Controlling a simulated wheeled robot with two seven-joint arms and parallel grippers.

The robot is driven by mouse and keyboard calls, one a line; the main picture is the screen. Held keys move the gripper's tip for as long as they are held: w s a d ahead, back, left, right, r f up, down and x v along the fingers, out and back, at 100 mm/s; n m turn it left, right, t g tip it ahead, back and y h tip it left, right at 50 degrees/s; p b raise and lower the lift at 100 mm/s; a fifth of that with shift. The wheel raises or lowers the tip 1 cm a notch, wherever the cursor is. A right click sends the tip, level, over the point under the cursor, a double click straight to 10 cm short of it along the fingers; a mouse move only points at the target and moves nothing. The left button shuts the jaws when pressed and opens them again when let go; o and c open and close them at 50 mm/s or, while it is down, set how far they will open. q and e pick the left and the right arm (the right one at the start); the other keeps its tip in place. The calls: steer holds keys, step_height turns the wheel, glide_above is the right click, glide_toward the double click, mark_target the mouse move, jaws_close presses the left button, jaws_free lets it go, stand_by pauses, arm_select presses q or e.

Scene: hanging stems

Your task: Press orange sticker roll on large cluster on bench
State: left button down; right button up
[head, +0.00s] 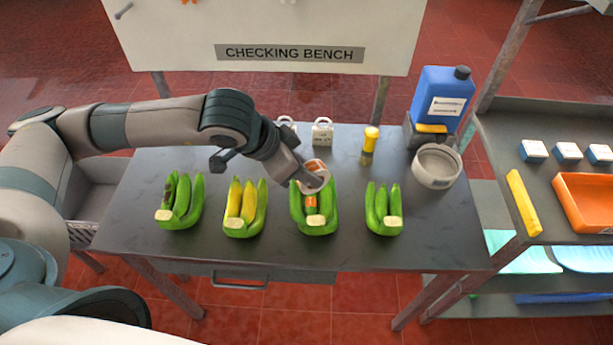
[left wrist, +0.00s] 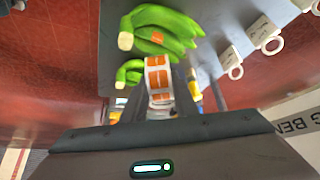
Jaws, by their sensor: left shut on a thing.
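The sticker roll (head: 315,178) is a white ring with orange stickers. My left gripper (head: 300,172) is shut on it, just over the back of the large green cluster (head: 317,224), third from the left on the bench. An orange patch shows on that cluster's middle fruit, just in front of the roll. The left wrist view shows the roll (left wrist: 158,76) between the fingers, and the large cluster (left wrist: 170,22) beyond it with an orange patch on one fruit. Whether the roll touches the fruit cannot be told. My right gripper is not in view.
On the checking bench (head: 140,245) stand a dark-spotted cluster (head: 180,203), a yellow-and-green cluster (head: 244,210) and a smaller green cluster (head: 383,210). Behind are white tags (head: 322,133), a yellow-capped item (head: 370,140), a blue jug (head: 440,95) and a white round container (head: 436,166).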

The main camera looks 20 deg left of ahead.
arm_select(q)
steer(key=shift+r, duration=1.8)
